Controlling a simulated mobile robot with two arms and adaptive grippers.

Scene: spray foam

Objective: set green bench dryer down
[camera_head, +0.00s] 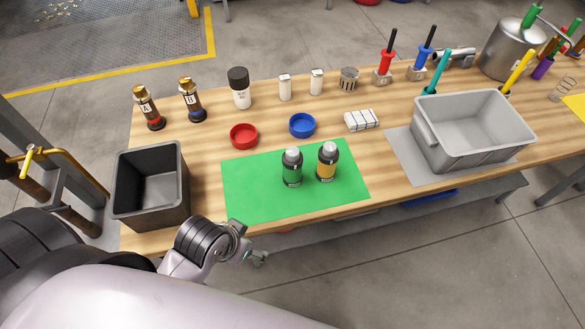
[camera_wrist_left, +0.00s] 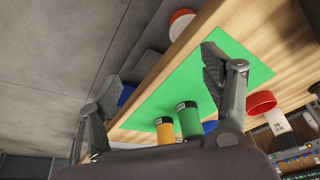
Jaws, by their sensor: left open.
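The green bench dryer, by its colour the green canister with a grey top and white cap (camera_head: 292,169), stands upright on the green mat (camera_head: 240,190). It also shows in the left wrist view (camera_wrist_left: 189,122). A similar yellow canister (camera_head: 327,162) stands upright just right of it, and it shows in the left wrist view too (camera_wrist_left: 165,133). My left gripper (camera_head: 257,258) is at the table's front edge, in front of the mat and apart from both canisters. In the left wrist view my left gripper (camera_wrist_left: 158,76) has its fingers spread with nothing held. My right gripper is not seen.
A dark bin (camera_head: 152,185) stands left of the mat, and a grey tub (camera_head: 474,130) on the right. Red (camera_head: 243,136) and blue (camera_head: 302,125) dishes sit behind the mat. Bottles A (camera_head: 148,107) and B (camera_head: 191,100) stand behind. The mat's left part is bare.

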